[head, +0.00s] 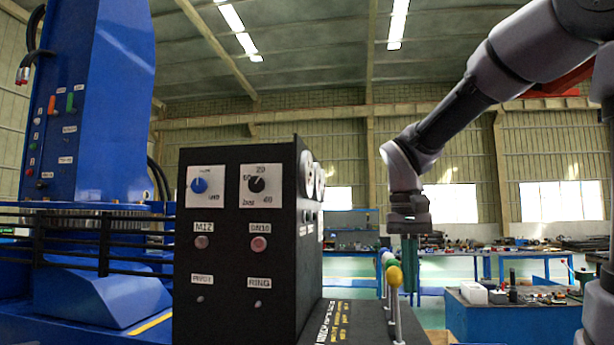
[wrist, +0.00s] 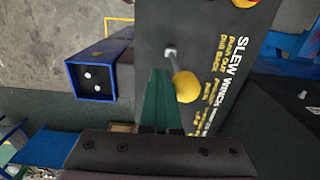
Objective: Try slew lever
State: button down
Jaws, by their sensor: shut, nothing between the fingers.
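A lever with a yellow ball knob (head: 394,276) stands at the near end of a row on the black console's low deck. In the wrist view the yellow knob (wrist: 186,87) sits on a thin metal stem, beside printed words including SLEW and WINCH. My gripper (head: 411,289) points down, close to the yellow knob on its right in the head view. Its green fingers (wrist: 160,76) are shut and empty, just left of the knob in the wrist view. I cannot tell whether they touch the lever.
The black console box (head: 235,290) with dials and buttons rises left of the levers. Other lever knobs (head: 386,257) line up behind the yellow one. A blue crane column (head: 115,100) stands at left. A blue workbench (head: 510,318) stands at right.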

aim_at(388, 276)
jog(key=shift+w+a, duration=0.1)
jog(key=shift+a, duration=0.5)
jog(key=shift+w+a, duration=0.15)
jog(key=shift+a, duration=0.55)
jog(key=shift+w+a, duration=0.15)
jog(key=shift+a, duration=0.65)
dwell(0.6)
jog(key=s+d, duration=0.1)
jog(key=d, duration=0.6)
notch_tip(388, 276, up, 10)
jog(key=shift+s, duration=0.2)
dwell(0.5)
